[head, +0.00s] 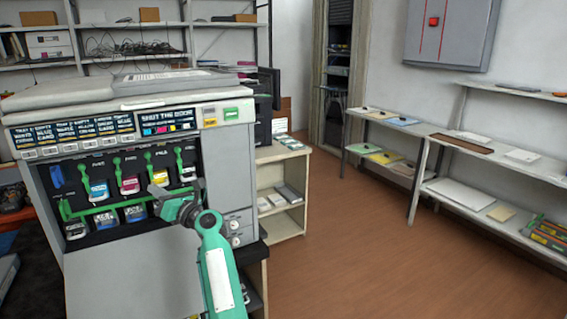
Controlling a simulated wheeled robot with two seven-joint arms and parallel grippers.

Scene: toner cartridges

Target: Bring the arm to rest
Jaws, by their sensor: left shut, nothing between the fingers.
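My left gripper (160,195) is in front of the open front bay of a large grey printer (215,165). It is shut and empty. My green and white left arm (218,265) reaches up to it from the bottom of the head view. Green levers (117,165) stand above the cartridges. The gripper covers part of the right side of the bay. My right gripper is not in view.
A lit display panel (168,122) runs above the bay. The printer's front cover (135,275) is below it. A small shelf unit (282,190) stands right of the printer. Low shelves (440,185) line the right wall. The brown floor (350,250) between is clear.

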